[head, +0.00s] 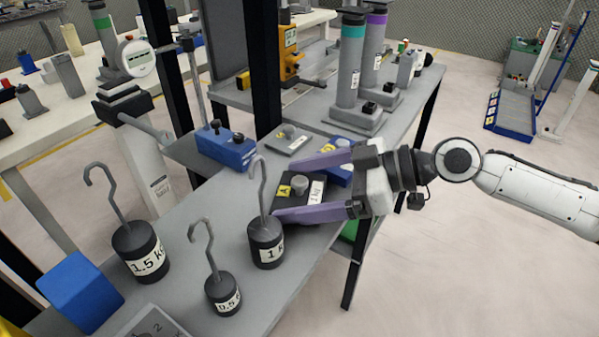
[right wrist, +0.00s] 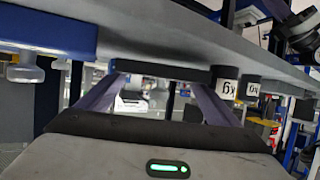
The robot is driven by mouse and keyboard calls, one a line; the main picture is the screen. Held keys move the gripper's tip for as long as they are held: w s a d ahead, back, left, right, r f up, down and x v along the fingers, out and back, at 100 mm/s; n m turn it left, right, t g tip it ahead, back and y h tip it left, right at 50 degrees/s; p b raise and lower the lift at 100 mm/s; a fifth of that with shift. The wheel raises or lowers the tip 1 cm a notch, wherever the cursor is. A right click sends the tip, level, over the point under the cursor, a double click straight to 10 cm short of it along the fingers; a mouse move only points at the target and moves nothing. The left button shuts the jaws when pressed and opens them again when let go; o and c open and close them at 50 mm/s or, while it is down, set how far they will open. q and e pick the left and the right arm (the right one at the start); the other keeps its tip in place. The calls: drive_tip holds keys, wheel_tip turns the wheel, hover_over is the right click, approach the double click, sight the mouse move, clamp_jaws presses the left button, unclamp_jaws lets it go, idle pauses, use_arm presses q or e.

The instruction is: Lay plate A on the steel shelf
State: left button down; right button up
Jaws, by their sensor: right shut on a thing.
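Plate A (head: 312,203) is a dark, flat square plate with a grey knob, a yellow tag and a "1 kg" label. My right gripper (head: 275,190) reaches in from the right, its purple fingers shut on opposite sides of the plate. In the right wrist view, which looks upside down, the plate (right wrist: 160,70) is a dark bar between the fingertips. It is at or just above the grey bench top (head: 205,215); I cannot tell if it touches. I cannot tell for sure which surface is the steel shelf. My left gripper is out of view.
Hooked weights (head: 140,250) stand left of the plate on the bench. A blue plate (head: 338,148) lies close beyond the gripper, a grey plate (head: 288,140) behind. A blue box (head: 225,148), black posts (head: 262,70) and tall grey cylinders (head: 350,65) stand farther back.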

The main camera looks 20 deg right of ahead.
drive_tip(key=shift+w+f, duration=0.1)
drive_tip(key=shift+f, duration=0.5)
drive_tip(key=shift+f, duration=0.1)
drive_tip(key=shift+f, duration=0.15)
drive_tip(key=o, duration=1.8)
drive_tip(key=shift+f, duration=0.1)
drive_tip(key=shift+o, duration=0.2)
